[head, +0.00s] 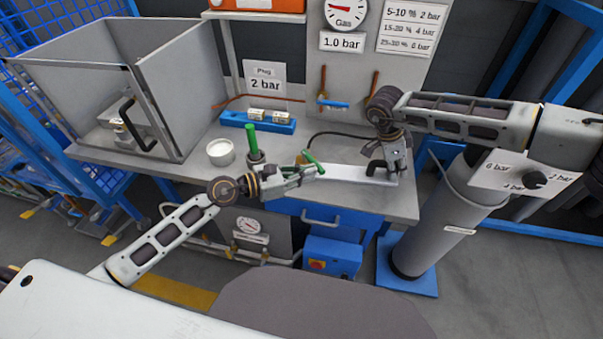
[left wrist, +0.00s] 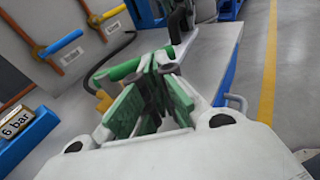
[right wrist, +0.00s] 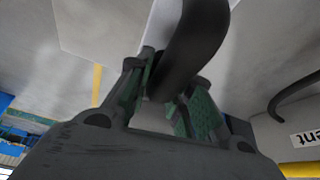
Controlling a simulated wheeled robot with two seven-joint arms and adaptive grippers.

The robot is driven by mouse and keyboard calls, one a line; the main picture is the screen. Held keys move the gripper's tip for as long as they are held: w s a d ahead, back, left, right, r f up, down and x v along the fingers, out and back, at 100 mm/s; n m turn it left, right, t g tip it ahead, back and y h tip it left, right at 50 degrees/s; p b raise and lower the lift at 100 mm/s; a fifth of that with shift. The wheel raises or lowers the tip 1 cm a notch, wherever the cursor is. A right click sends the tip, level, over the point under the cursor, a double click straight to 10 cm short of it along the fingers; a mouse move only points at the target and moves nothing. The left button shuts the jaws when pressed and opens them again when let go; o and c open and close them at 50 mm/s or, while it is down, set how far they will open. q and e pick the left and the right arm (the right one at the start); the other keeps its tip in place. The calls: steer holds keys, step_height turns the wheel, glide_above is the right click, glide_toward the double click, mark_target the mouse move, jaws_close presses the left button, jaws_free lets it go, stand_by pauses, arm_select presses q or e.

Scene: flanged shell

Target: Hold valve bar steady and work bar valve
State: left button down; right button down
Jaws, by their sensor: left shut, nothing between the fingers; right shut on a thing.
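The white valve bar (head: 345,174) lies on the grey bench. At its right end is a black curved handle (right wrist: 195,40), and my right gripper (head: 388,160) is shut on it, with the handle between the green-padded fingers in the right wrist view. At the bar's left end, a green valve lever (head: 314,161) sticks up at a slant; it also shows in the left wrist view (left wrist: 127,67). My left gripper (head: 310,172) is shut and empty close beside the lever. Its closed fingertips (left wrist: 162,66) partly cover the valve; contact with the lever cannot be told.
A tool with an upright green handle (head: 251,140) and a white cup (head: 221,152) stand left of my left gripper. A blue plug holder (head: 258,122) is behind. An open-fronted grey enclosure (head: 165,65) stands left. A grey cylinder (head: 435,225) is right of the bench.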

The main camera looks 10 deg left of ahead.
mark_target(319, 172)
arm_select(q)
steer(key=shift+w+d, duration=0.4)
steer(key=shift+d, duration=0.4)
steer(key=shift+w+d, duration=0.4)
steer(key=shift+d, duration=0.4)
steer(key=shift+w+d, duration=0.8)
steer(key=shift+w, duration=0.25)
steer(key=shift+s, duration=0.1)
steer(key=s+r, duration=0.1)
steer(key=s, duration=0.8)
steer(key=shift+s+d+r, duration=0.25)
steer(key=shift+d+r, duration=0.1)
steer(key=shift+d, duration=0.05)
arm_select(e)
steer(key=c, duration=1.2)
jaws_free()
